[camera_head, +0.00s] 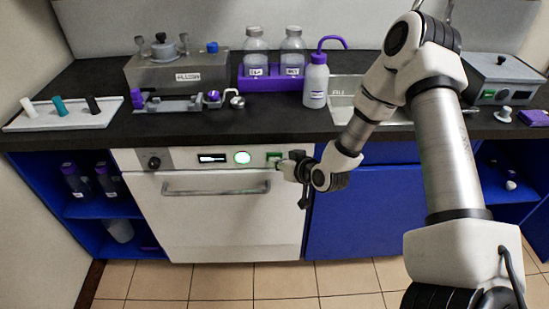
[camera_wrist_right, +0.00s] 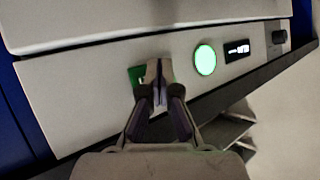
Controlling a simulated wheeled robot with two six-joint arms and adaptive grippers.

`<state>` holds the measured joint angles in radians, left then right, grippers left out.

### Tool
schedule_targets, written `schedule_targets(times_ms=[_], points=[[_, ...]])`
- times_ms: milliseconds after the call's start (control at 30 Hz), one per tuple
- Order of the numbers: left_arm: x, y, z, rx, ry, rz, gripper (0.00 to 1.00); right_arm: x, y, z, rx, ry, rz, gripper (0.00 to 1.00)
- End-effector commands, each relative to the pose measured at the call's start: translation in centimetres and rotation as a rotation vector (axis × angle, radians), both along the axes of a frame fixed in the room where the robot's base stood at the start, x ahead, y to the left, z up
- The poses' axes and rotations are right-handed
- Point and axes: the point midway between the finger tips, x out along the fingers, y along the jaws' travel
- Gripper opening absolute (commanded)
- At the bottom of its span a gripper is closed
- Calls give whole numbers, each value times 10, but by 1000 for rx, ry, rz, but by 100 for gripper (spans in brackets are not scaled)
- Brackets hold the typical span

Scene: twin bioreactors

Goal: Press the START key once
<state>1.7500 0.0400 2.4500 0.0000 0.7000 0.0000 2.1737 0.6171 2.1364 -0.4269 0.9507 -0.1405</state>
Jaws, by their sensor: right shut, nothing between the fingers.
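The green START key (camera_head: 273,155) is on the right part of the white front panel of the under-counter appliance. In the wrist view the key (camera_wrist_right: 137,76) shows partly behind my fingertips; its lettering is not legible. My right gripper (camera_head: 283,166) is shut and empty, with its fingertips at the key. In the wrist view the shut right fingertips (camera_wrist_right: 157,72) overlap the key's area; I cannot tell whether they touch it or stand just off it. My left gripper is not in view.
Beside the key are a lit round green light (camera_head: 242,157), a small display (camera_head: 212,158) and a black knob (camera_head: 154,163). The door handle (camera_head: 216,190) runs below. Above is the dark counter (camera_head: 265,122) with bottles in a purple rack (camera_head: 272,83) and a wash bottle (camera_head: 316,82).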

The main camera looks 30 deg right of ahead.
Motion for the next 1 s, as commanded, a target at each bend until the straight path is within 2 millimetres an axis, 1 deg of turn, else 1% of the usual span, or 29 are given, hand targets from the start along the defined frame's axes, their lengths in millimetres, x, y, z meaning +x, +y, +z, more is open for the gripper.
schedule_targets(times_ms=[233,600,1000], points=[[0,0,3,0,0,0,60,-11,7,0,0,1,0,0],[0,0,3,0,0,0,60,-15,9,0,0,2,1,0],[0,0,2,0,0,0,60,-48,29,-1,1,3,1,0]])
